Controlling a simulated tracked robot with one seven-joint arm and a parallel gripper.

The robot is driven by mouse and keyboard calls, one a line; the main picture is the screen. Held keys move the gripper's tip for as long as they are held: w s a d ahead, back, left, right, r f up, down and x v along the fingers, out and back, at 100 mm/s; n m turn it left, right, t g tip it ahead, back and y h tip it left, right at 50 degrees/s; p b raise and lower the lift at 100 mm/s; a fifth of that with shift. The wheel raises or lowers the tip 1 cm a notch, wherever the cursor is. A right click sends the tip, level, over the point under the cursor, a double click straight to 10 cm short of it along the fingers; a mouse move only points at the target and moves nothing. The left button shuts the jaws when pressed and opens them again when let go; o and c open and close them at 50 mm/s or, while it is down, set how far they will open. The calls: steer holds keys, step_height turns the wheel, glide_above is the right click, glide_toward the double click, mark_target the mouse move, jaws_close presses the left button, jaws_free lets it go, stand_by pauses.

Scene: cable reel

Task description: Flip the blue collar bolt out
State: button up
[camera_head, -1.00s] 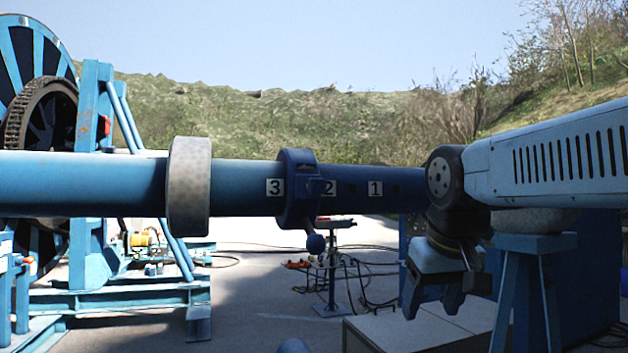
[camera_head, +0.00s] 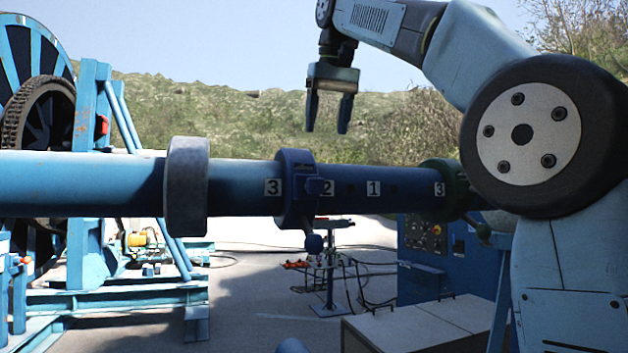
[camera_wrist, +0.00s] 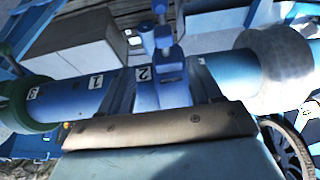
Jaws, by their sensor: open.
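The blue collar (camera_head: 293,195) sits around the blue shaft (camera_head: 90,183), between the marks 3 and 2. A rod with a round blue knob (camera_head: 314,243) hangs from its underside. A small block (camera_head: 317,186) sticks out of its right side; I cannot tell for sure which part is the bolt. My gripper (camera_head: 328,129) is open and empty, pointing down above the shaft, just above and right of the collar. In the wrist view the collar (camera_wrist: 172,92) lies between my open fingers (camera_wrist: 163,88), and I see no contact.
A grey ring (camera_head: 187,185) sits on the shaft left of the collar. A green collar (camera_head: 436,180) is at the right, near my arm. A large reel (camera_head: 35,100) and blue frame stand at the left. Low boxes (camera_head: 420,325) and a small stand (camera_head: 330,290) are below.

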mark_target(315, 179)
steer(key=x, duration=0.8)
steer(key=a+x, duration=0.1)
steer(key=x, duration=0.4)
steer(key=shift+w, duration=0.2)
steer(key=shift+r, duration=0.1)
steer(key=shift+c, duration=0.4)
steer(key=shift+d, duration=0.1)
jaws_close()
